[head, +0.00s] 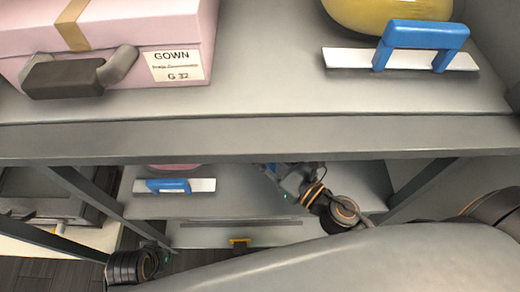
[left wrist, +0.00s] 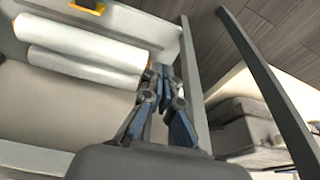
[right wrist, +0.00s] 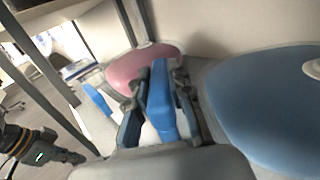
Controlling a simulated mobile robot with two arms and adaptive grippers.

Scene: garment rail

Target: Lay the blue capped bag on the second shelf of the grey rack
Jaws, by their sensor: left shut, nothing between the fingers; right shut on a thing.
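The grey rack (head: 300,140) crosses the head view, with its second shelf (head: 230,200) seen under the top one. The blue capped bag (right wrist: 268,110) fills the right of the right wrist view, with a pale round cap at its edge. My right gripper (right wrist: 158,82) is shut on a blue handle (right wrist: 160,105) with a white strip below it, beside the bag. I cannot tell whether the bag touches the shelf; the top shelf hides it in the head view. My left gripper (left wrist: 158,72) is shut and empty, beside white rolls (left wrist: 85,65).
A pink bag (right wrist: 140,65) with a blue-handled white strip (head: 170,186) is on the second shelf. The top shelf bears a pink GOWN box (head: 130,40) and a yellow bag (head: 385,14) with a blue-handled strip. Rack posts stand close to both arms. A yellow handle (head: 240,243) shows lower down.

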